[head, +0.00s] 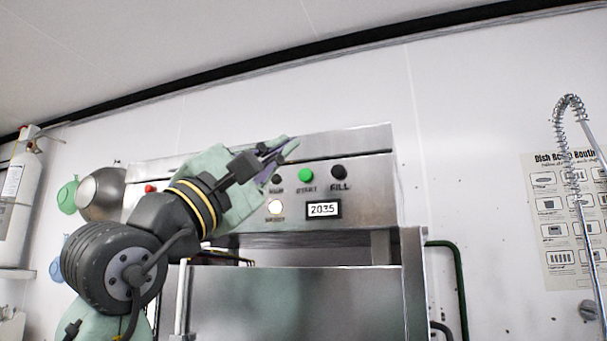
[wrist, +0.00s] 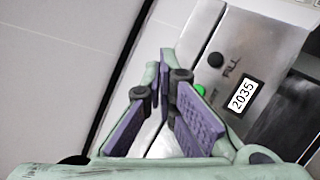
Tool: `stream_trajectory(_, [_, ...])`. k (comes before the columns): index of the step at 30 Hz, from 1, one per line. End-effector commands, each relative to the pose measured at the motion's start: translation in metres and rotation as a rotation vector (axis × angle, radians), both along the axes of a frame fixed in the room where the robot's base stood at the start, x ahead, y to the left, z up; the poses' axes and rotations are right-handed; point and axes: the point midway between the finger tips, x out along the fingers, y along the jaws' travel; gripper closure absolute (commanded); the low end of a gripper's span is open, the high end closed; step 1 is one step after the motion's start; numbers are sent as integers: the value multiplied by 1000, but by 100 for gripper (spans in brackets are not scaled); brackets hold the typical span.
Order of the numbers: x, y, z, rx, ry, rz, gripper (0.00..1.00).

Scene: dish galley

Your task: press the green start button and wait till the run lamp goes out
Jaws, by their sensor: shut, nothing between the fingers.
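The green start button (head: 306,175) sits on the steel machine's front panel. It also shows in the wrist view (wrist: 201,91), partly hidden by a finger. My gripper (head: 287,146) is shut and empty, up and left of the button in the head view and apart from it, as far as I can tell. In the wrist view its fingertips (wrist: 168,58) point toward the panel's upper edge. A dark round lamp (head: 276,179), its label seeming to read RUN, is left of the button and looks unlit. A white lamp (head: 275,207) below it glows; its label is unreadable.
A black FILL control (head: 338,172) is right of the green button, with a display (head: 323,209) reading 2035 below. A red button (head: 150,188) is at the panel's left, near a hanging steel bowl (head: 101,194). A spring hose (head: 570,110) hangs at right.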

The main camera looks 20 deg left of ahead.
Motion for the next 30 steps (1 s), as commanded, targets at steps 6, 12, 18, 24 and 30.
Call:
stream_trajectory(6, [21, 0, 1, -1, 3, 1, 100])
stream_trajectory(12, [50, 0, 1, -1, 2, 2, 100])
stream_trajectory(18, [73, -2, 1, -2, 1, -2, 100])
stream_trajectory(24, [85, -3, 0, -1, 0, -1, 100])
stream_trajectory(30, [87, -3, 0, -1, 0, 1, 100])
